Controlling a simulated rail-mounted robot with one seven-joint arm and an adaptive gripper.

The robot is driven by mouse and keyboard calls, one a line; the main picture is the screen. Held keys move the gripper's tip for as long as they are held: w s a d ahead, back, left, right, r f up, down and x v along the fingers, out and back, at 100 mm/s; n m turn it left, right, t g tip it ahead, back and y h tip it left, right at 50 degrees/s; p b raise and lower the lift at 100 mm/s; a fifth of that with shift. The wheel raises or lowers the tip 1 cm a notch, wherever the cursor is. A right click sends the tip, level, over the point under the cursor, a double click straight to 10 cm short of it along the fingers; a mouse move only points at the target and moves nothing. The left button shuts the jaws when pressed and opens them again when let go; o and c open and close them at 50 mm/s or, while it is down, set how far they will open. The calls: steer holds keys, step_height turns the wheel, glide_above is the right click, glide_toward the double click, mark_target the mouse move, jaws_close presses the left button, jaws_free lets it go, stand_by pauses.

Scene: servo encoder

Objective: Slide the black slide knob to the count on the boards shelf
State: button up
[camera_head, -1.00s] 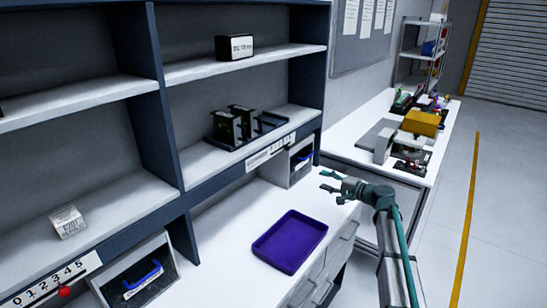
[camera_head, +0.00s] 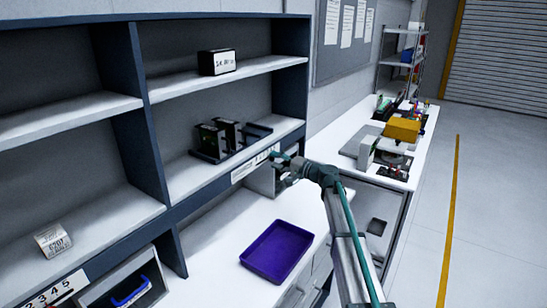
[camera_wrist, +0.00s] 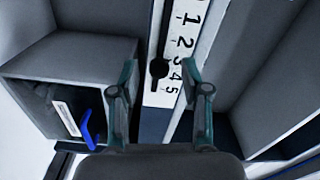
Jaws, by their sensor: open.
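The black slide knob (camera_wrist: 158,68) sits on a white number strip (camera_wrist: 190,40) in the wrist view, beside the 3 and 4; its exact mark is unclear. In the head view the strip (camera_head: 243,172) runs along the edge of the boards shelf (camera_head: 190,182). My gripper (camera_head: 283,163) is in front of its right end and hides the knob there. In the wrist view my open fingers stand either side of the knob, with no clear contact. On the shelf, dark boards (camera_head: 212,140) stand in a black rack; at least two show, and the exact count is unclear.
A purple tray (camera_head: 277,249) lies on the white worktop below. A grey bin with a blue handle (camera_wrist: 88,128) is beside the strip. A labelled black box (camera_head: 217,62) sits on the upper shelf, and a small white box (camera_head: 53,239) on the left shelf. Another number strip (camera_head: 60,291) is at lower left.

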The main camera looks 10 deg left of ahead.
steer(key=shift+x, duration=0.8)
steer(key=shift+c, duration=0.3)
jaws_close()
